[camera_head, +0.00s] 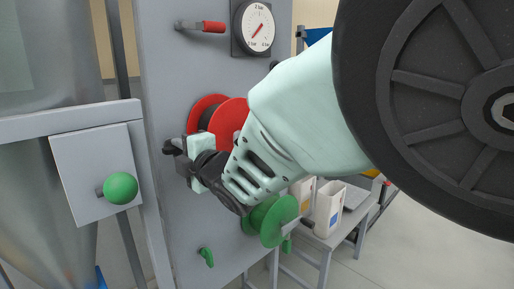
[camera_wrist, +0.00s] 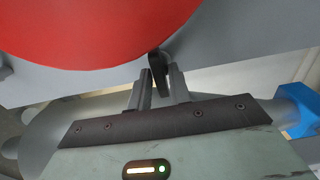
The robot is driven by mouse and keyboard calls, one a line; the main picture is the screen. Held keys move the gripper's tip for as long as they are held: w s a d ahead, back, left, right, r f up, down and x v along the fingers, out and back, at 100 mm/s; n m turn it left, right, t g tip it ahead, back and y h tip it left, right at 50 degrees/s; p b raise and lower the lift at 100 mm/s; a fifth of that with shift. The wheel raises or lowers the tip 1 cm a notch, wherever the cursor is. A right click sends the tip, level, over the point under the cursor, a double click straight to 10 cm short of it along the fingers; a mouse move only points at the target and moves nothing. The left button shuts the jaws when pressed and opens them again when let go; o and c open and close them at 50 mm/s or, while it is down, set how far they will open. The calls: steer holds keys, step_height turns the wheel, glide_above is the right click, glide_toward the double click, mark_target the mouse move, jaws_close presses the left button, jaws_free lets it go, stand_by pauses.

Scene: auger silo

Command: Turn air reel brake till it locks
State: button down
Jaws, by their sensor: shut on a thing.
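A red reel (camera_head: 231,118) is mounted on the grey panel, partly hidden behind my arm. Its red disc (camera_wrist: 100,25) fills the top left of the wrist view. A small dark lever (camera_wrist: 157,68) sticks out just below the disc's edge. My gripper (camera_head: 172,147) is beside the red reel, at the panel's left part. In the wrist view my gripper (camera_wrist: 161,82) has its two grey fingers on either side of the dark lever, shut on it. The lever's pivot and any lock mark are hidden.
A red-handled lever (camera_head: 212,27) and a round gauge (camera_head: 257,27) are above. A green reel (camera_head: 272,220) and a green handle (camera_head: 206,257) are below. A box with a green knob (camera_head: 120,188) stands left. A table with white containers (camera_head: 328,208) is behind, right.

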steer(key=shift+f+b, duration=0.1)
steer(key=shift+b, duration=0.2)
steer(key=m+b, duration=1.2)
steer(key=m, duration=0.5)
steer(key=shift+m, duration=0.4)
steer(key=shift+b, duration=0.3)
steer(key=c, duration=1.5)
jaws_free()
